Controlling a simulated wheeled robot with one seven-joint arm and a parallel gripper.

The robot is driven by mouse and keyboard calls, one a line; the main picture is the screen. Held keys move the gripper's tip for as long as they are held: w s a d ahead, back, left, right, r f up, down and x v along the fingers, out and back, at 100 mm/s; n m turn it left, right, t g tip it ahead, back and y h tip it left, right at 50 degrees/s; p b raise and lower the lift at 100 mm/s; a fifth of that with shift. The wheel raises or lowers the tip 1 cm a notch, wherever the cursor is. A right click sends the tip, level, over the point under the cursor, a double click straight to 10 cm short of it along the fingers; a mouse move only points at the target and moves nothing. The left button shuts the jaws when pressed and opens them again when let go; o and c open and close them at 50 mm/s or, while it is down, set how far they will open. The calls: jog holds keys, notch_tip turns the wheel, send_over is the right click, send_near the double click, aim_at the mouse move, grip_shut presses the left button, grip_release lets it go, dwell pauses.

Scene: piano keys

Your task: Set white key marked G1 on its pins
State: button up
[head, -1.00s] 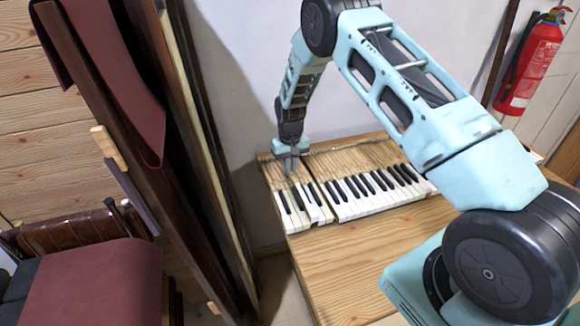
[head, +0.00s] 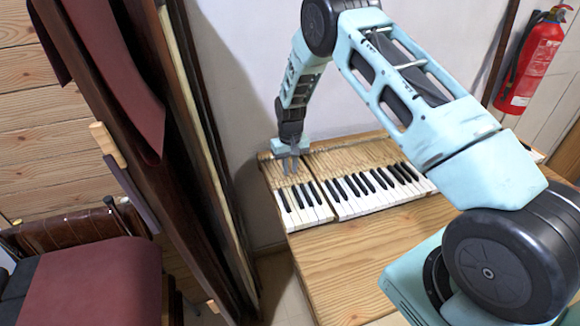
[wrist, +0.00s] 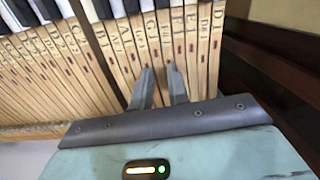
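My gripper (head: 290,172) is open above the wooden back part of the keys at the left end of the keyboard. In the wrist view its fingers (wrist: 162,72) point down at the lettered key sticks with a gap between them and nothing clearly held. The white key marked G1 (wrist: 151,25) appears to be the stick running toward that gap, though its letter is small and blurred. In the head view its white front seems to lie among the left group of keys (head: 303,213), level with its neighbours. The pins are hidden.
The keyboard (head: 375,190) lies on a wooden table (head: 350,262) with a bare front area. A wall stands close behind. Dark upright panels (head: 185,140) and a dark red seat (head: 95,285) are on the left. A fire extinguisher (head: 530,60) hangs at right.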

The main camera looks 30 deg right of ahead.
jog(key=shift+r, duration=0.15)
jog(key=shift+r+p, duration=0.6)
jog(key=shift+r, duration=0.4)
jog(key=o, duration=0.6)
jog(key=shift+c, duration=0.2)
jog(key=shift+r+p, duration=1.4)
jog(key=shift+r, duration=1.05)
